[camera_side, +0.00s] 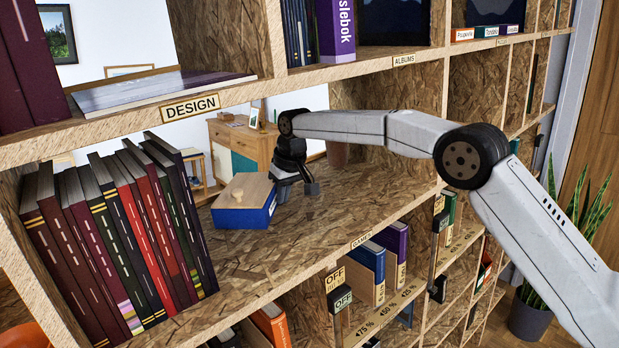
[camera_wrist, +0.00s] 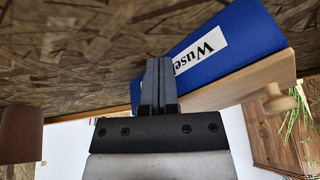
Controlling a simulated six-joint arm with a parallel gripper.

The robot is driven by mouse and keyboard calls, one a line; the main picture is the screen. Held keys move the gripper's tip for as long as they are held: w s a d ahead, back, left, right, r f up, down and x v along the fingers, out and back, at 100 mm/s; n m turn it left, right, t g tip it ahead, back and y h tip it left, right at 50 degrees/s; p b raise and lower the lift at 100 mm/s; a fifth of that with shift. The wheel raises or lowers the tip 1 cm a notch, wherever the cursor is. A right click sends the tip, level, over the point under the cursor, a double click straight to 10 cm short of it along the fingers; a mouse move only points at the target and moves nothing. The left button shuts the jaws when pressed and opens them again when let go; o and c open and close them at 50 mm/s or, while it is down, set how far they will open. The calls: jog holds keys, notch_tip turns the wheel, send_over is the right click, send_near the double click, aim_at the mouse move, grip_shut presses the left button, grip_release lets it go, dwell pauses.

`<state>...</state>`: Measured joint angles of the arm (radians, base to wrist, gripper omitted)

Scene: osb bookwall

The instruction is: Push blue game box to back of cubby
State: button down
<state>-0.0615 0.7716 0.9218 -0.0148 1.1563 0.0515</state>
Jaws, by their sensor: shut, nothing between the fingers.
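The blue game box (camera_side: 244,217) has a light wooden top with a small knob and sits on the floor of the open middle cubby, right of a row of books. My gripper (camera_side: 282,194) is shut and empty, pointing down just right of the box. In the wrist view its closed fingers (camera_wrist: 158,62) overlap the box's near left end. I cannot tell whether they touch it.
Dark and red books (camera_side: 120,235) stand left of the box. The cubby floor (camera_side: 290,245) is bare in front and to the right. The shelf board above, with a DESIGN label (camera_side: 191,107), bounds the opening.

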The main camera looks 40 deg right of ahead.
jog(key=v, duration=0.6)
jog(key=shift+r, duration=0.35)
jog(key=shift+c, duration=1.5)
grip_release()
jog(key=n+t+y, duration=0.3)
jog(key=n+y, duration=0.2)
jog(key=n, duration=0.2)
send_over(261, 203)
jog(key=shift+w+d+r, duration=0.15)
jog(key=shift+w+d, duration=0.05)
jog(key=shift+d, duration=0.2)
jog(key=shift+s+a+r+n+t+y, duration=0.1)
jog(key=shift+a+r+n+t+y, duration=0.2)
jog(key=shift+n, duration=0.5)
jog(key=shift+a, duration=0.1)
jog(key=shift+f, duration=0.15)
